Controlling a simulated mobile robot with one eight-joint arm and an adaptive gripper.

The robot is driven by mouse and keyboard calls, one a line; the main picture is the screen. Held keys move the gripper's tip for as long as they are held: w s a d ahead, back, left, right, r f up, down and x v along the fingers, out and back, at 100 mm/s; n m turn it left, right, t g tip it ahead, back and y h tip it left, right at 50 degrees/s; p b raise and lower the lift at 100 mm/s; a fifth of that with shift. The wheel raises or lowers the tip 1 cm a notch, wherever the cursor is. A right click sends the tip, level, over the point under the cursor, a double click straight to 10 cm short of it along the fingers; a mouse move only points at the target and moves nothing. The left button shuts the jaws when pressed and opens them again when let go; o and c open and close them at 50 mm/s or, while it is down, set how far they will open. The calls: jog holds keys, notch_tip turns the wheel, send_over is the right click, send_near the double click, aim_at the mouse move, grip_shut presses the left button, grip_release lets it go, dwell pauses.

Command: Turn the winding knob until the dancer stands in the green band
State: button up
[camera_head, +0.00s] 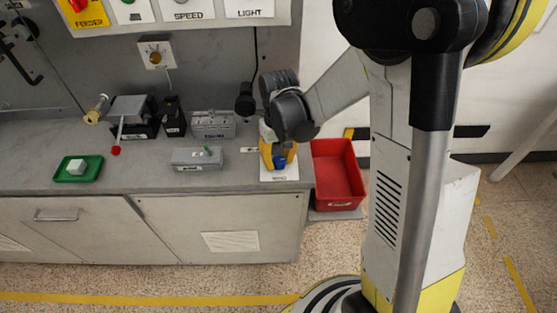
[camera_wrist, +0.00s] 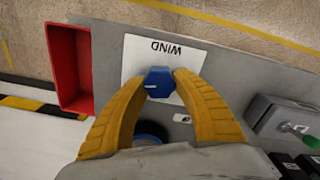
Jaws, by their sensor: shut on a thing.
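The blue winding knob (camera_wrist: 158,84) stands on a white plate marked WIND (camera_wrist: 147,50). My gripper (camera_wrist: 160,80) is shut on the knob, with one yellow finger on each side of it. In the head view my gripper (camera_head: 279,150) reaches down to the knob (camera_head: 281,162) at the right end of the bench, and its fingers hide part of it. I cannot clearly make out the dancer or a green band. A thin arm with a red ball (camera_head: 116,151) hangs from a dark-based device at the left, but I cannot tell whether it is the dancer.
A red bin (camera_head: 338,174) stands just right of the bench. A grey box with a green part (camera_head: 197,158) lies left of my gripper. A green tray (camera_head: 78,170) holds a white block. The front middle of the bench (camera_head: 140,178) is clear.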

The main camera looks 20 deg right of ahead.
aim_at(279, 160)
dwell(0.3)
jog(key=o, duration=1.2)
notch_tip(279, 160, up, 12)
jog(key=shift+r, duration=0.1)
jog(key=shift+s, duration=0.1)
